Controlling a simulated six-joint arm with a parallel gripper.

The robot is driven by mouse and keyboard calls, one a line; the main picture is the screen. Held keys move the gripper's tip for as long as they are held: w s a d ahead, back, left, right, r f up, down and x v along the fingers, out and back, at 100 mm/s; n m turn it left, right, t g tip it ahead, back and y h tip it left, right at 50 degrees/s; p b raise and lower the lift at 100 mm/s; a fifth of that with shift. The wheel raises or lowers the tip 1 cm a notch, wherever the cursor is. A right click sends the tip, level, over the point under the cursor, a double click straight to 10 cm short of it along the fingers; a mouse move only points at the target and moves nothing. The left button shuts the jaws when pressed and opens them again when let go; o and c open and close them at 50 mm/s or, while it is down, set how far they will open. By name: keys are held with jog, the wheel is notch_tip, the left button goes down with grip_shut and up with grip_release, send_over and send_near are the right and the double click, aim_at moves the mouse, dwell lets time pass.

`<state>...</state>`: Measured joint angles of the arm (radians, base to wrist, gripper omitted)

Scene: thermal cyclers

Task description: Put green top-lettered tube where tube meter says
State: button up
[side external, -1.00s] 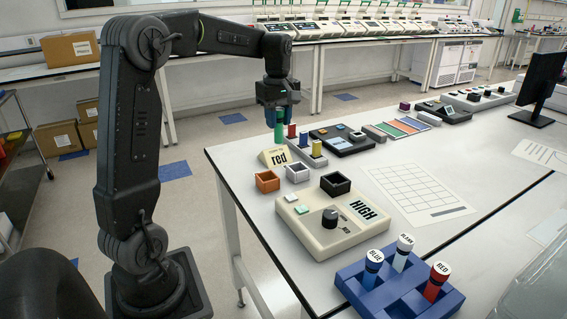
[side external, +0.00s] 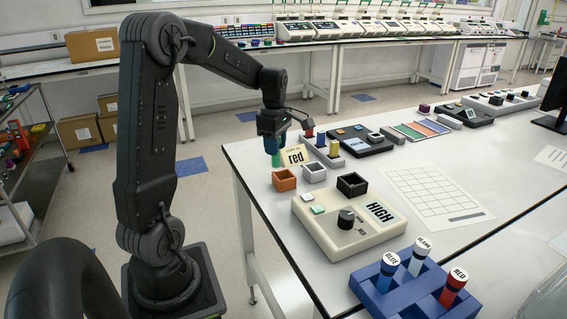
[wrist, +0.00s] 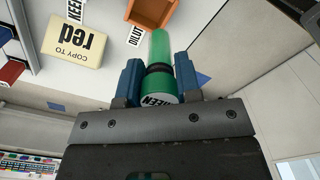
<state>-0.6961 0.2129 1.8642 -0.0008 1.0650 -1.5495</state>
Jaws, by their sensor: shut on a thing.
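My gripper (side external: 272,128) is shut on the green tube (side external: 275,159), which hangs below it at the table's near-left edge. In the wrist view the blue fingers (wrist: 158,80) grip the tube (wrist: 159,48) around its dark band, and its green lettered cap (wrist: 160,99) faces the camera; the lettering is partly hidden. The beige meter (side external: 330,240) has a black knob (side external: 346,218) and a display (side external: 379,211) reading HIGH.
A cream sign (side external: 294,156) reading red stands by the tube; the wrist view shows "COPY TO red" on it (wrist: 75,40). A blue rack (side external: 385,299) holds BLUE, BLANK and RED tubes. A grey rack (side external: 322,152) holds coloured tubes. A grid sheet (side external: 432,192) lies right.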

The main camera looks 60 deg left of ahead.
jog(key=shift+w+d+f, duration=0.2)
jog(key=shift+w+f, duration=0.1)
jog(key=shift+f, duration=0.6)
jog(key=shift+w+d+f, duration=0.15)
jog(key=shift+w+f, duration=0.2)
jog(key=shift+f, duration=0.5)
jog(key=shift+w+d+f, duration=0.2)
jog(key=shift+w+f, duration=0.1)
jog(key=shift+f, duration=0.6)
jog(key=shift+f, duration=0.1)
jog(key=o, duration=1)
